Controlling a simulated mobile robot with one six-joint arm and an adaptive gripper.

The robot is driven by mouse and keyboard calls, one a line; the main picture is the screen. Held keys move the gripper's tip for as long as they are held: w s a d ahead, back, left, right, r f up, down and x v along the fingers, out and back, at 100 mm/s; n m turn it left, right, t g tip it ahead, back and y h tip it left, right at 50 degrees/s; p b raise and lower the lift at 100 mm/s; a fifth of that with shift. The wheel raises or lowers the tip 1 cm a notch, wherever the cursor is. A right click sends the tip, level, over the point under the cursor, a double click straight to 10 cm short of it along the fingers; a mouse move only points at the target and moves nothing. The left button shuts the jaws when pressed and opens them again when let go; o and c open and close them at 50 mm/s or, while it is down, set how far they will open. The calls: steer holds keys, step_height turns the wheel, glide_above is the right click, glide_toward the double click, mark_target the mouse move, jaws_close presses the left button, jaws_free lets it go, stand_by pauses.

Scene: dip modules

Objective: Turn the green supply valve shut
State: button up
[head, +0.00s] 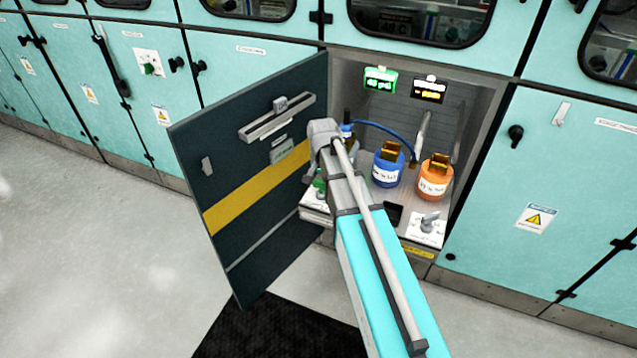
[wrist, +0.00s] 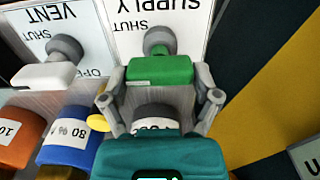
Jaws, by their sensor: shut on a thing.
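The green supply valve handle (wrist: 161,70) lies crosswise in the wrist view, under a white plate (wrist: 192,22) marked SUPPLY and SHUT, its lettering upside down. My gripper (wrist: 160,75) has one grey finger at each end of the handle and is shut on it. The handle's round grey hub (wrist: 160,40) shows above it. In the head view a bit of the green valve (head: 319,181) shows left of my arm, inside the open cabinet. My arm hides my fingers there.
The white vent handle (wrist: 45,76) is close on the left. Blue (head: 387,170) and orange (head: 435,178) canisters stand inside the cabinet. Its dark open door (head: 235,165) stands left of my arm. Green (head: 380,80) and amber (head: 429,90) displays hang above.

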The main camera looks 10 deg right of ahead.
steer(key=shift+s+a, duration=0.15)
steer(key=o, duration=1)
steer(key=shift+c, duration=0.2)
steer(key=shift+r, duration=0.1)
